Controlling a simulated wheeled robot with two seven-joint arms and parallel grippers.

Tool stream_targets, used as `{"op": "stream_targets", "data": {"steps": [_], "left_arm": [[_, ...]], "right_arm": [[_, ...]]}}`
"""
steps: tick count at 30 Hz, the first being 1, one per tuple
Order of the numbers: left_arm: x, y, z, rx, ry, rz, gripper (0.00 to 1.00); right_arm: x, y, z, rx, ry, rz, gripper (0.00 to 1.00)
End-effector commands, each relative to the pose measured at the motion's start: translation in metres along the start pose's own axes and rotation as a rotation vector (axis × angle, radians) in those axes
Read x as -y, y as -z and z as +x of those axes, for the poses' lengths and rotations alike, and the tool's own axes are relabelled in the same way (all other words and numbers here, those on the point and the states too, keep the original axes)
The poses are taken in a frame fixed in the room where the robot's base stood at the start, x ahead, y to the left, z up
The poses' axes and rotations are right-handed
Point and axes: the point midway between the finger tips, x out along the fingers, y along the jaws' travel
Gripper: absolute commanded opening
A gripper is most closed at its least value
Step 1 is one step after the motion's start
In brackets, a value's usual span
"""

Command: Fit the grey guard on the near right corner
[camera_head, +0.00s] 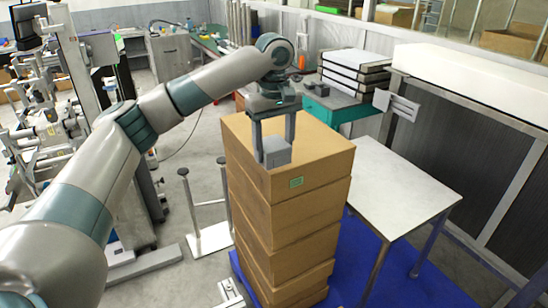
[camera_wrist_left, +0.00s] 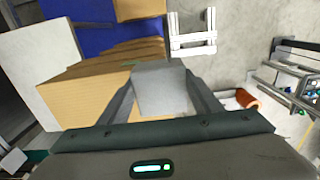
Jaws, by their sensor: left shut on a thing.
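A tall stack of brown cartons (camera_head: 290,215) stands on a blue base, a small green label on the top carton's front. My left gripper (camera_head: 274,142) points down over the top carton and is shut on the grey guard (camera_head: 278,153). The guard shows by the carton's near corner, at the front left of its top in the head view; I cannot tell whether it touches. In the left wrist view the guard (camera_wrist_left: 163,90) sits between both fingers, covering part of the cartons (camera_wrist_left: 95,95). My right gripper is out of view.
A white table (camera_head: 400,185) stands close right of the stack, over the blue base (camera_head: 355,260). A metal stand with posts (camera_head: 208,235) is to its left. Behind, a green bench (camera_head: 345,115) holds dark, white-topped trays (camera_head: 355,72).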

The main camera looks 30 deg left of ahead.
Motion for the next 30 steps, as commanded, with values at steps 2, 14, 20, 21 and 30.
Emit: {"op": "stream_targets", "data": {"steps": [2, 14, 20, 21, 30], "left_arm": [[0.000, 0.001, 0.001, 0.000, 0.000, 0.001, 0.36], [0.000, 0.000, 0.011, 0.000, 0.003, 0.000, 0.36], [0.000, 0.000, 0.034, 0.001, 0.002, 0.000, 0.36], [0.000, 0.000, 0.037, 0.000, 0.001, 0.000, 0.36], [0.000, 0.000, 0.041, 0.000, -0.001, 0.000, 0.36]], "right_arm": [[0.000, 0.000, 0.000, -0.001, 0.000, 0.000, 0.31], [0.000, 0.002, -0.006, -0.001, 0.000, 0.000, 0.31], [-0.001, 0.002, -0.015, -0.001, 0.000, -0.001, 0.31], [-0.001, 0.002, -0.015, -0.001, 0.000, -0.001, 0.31], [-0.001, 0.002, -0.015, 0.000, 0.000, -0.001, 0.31]]}}
